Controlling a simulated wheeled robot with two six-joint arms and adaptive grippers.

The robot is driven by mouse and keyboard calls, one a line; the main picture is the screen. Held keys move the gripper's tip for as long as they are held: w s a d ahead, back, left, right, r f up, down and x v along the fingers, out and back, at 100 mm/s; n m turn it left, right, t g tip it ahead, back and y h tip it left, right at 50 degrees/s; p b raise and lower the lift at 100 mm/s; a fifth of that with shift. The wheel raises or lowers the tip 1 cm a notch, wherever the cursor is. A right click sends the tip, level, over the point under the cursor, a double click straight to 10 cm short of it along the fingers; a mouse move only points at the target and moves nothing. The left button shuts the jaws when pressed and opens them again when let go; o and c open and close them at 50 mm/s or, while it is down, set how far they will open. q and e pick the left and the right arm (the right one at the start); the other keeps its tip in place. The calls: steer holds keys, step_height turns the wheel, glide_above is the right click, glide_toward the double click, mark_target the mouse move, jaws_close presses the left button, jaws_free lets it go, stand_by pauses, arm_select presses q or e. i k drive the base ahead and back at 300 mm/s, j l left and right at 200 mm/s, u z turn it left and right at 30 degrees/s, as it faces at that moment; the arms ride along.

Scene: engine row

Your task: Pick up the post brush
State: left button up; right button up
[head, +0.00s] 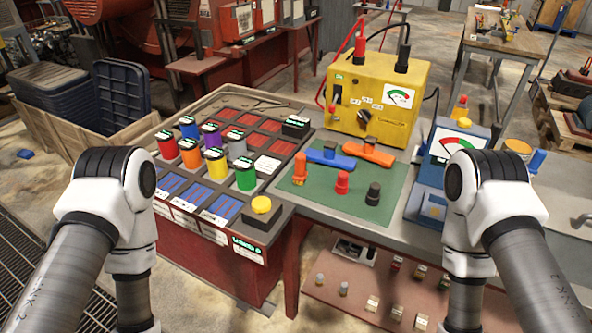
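On a green mat (319,207) on the workbench stand a tall orange cylindrical piece (300,169), a red knobbed piece (341,184) and a black knobbed piece (373,194). A blue-handled tool (330,158) and an orange-handled tool (366,152) lie at the mat's back edge. The upright orange piece may be the post brush, but I cannot tell for certain at this size. Nothing visible touches these pieces. Both my arms come in from the lower corners and bend down out of the bottom edge, so neither gripper shows.
A yellow charger box (372,95) with cables stands behind the mat. A blue meter unit (437,170) is at its right. A red console with coloured cylinders (213,163) and a yellow button (262,205) adjoins the left. A lower shelf (372,286) holds small parts.

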mark_target(300, 176)
steer(key=k+j+u, duration=0.1)
steer(key=j+u, duration=0.2)
steer(key=j, duration=0.35)
steer(key=j+u, duration=0.3)
steer(key=j, duration=0.4)
steer(key=z, duration=1.15)
steer(key=i+j, duration=0.35)
steer(key=i+j+u, duration=0.1)
steer(key=i+j, duration=0.3)
steer(key=i, duration=0.2)
